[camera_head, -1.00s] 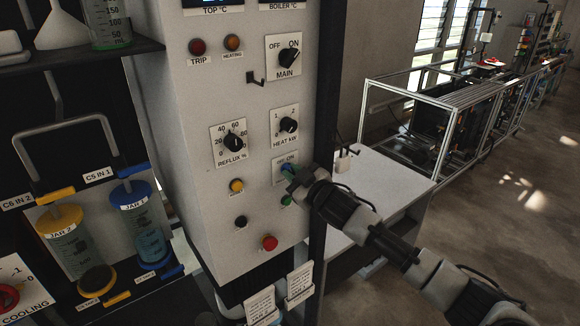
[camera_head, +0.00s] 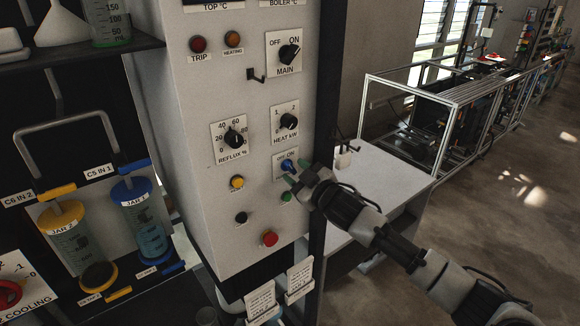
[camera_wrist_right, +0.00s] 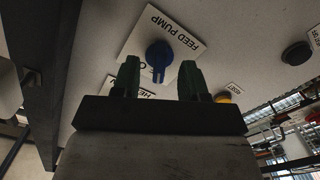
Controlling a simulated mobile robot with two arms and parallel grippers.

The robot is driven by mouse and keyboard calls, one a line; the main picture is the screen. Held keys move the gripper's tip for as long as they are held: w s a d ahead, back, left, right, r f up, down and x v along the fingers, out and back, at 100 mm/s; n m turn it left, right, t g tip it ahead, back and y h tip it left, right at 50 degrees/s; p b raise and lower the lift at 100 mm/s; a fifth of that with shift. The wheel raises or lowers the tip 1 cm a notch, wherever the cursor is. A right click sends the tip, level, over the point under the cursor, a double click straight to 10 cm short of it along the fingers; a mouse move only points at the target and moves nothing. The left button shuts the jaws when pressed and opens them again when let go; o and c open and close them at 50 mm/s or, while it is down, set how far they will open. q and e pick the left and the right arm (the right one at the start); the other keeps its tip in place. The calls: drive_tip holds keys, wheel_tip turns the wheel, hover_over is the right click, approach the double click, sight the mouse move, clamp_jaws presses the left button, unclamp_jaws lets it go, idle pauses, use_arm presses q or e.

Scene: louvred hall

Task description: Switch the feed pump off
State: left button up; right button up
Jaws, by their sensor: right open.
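The feed pump switch is a blue knob (camera_head: 288,165) on a white OFF/ON plate, low on the right side of the pale control panel (camera_head: 210,190). In the right wrist view, the blue knob (camera_wrist_right: 158,56) sits on its FEED PUMP plate (camera_wrist_right: 182,37), seen upside down. I cannot tell which word the knob points to. My right gripper (camera_head: 291,181) is just below the knob in the head view. Its green fingers (camera_wrist_right: 158,80) are open, one on each side of the knob's line, with nothing held. My left gripper is out of view.
Above are the MAIN switch (camera_head: 289,53), HEAT knob (camera_head: 289,121) and REFLUX knob (camera_head: 234,139). A dark post (camera_head: 323,120) and a white table (camera_head: 375,190) stand right.

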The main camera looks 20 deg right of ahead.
drive_tip(key=shift+p+v, duration=0.55)
drive_tip(key=shift+v, duration=2.2)
